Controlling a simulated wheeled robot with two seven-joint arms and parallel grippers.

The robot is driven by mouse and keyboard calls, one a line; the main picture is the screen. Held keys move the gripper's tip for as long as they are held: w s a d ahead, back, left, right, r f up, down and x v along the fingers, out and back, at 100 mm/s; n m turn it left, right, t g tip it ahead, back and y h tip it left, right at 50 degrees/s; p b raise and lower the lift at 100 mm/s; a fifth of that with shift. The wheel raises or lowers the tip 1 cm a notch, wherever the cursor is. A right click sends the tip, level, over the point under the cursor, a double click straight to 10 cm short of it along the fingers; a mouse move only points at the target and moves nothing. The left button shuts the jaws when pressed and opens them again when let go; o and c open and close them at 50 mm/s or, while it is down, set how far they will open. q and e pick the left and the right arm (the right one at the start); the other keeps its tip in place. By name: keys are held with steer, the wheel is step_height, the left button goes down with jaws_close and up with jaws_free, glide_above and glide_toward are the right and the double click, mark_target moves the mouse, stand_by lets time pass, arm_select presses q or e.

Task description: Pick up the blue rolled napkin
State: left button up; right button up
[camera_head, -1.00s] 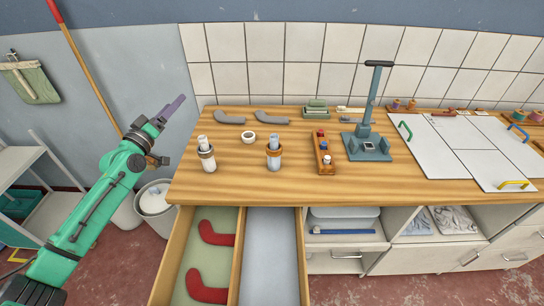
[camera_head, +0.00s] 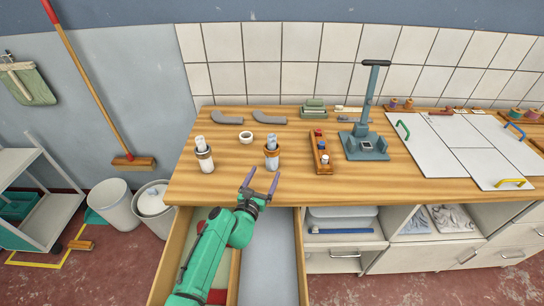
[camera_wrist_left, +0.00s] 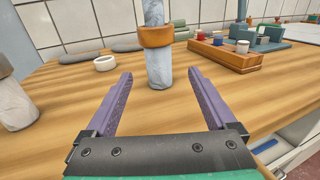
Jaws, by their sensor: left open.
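A rolled napkin (camera_head: 272,161) of pale blue-grey cloth, in an orange-brown ring, stands upright on the wooden worktop. A second, whiter rolled napkin (camera_head: 205,164) in a brown ring stands to its left. My left gripper (camera_head: 263,177) is open with purple fingers, at the worktop's front edge just in front of the right-hand napkin. In the left wrist view the blue-grey napkin (camera_wrist_left: 159,68) stands beyond and between the two fingertips, with nothing held. The whiter napkin (camera_wrist_left: 14,105) is partly cut off at the left edge there. My right gripper is not in view.
A white tape-like ring (camera_head: 246,136) and grey curved pieces (camera_head: 270,117) lie behind the napkins. A wooden tray of small pots (camera_head: 321,152) and a teal stand (camera_head: 364,146) are to the right. Open drawers (camera_head: 268,265) jut out below my left arm.

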mark_target(269, 161)
arm_select(q)
steer(key=shift+x, duration=0.95)
steer(key=x, duration=0.3)
steer(key=shift+w+a+f, duration=0.1)
steer(key=shift+w+a, duration=0.2)
steer(key=shift+w, duration=0.1)
steer(key=shift+w+d, duration=0.5)
steer(key=shift+s, duration=0.1)
jaws_close()
steer(key=shift+a, duration=0.15)
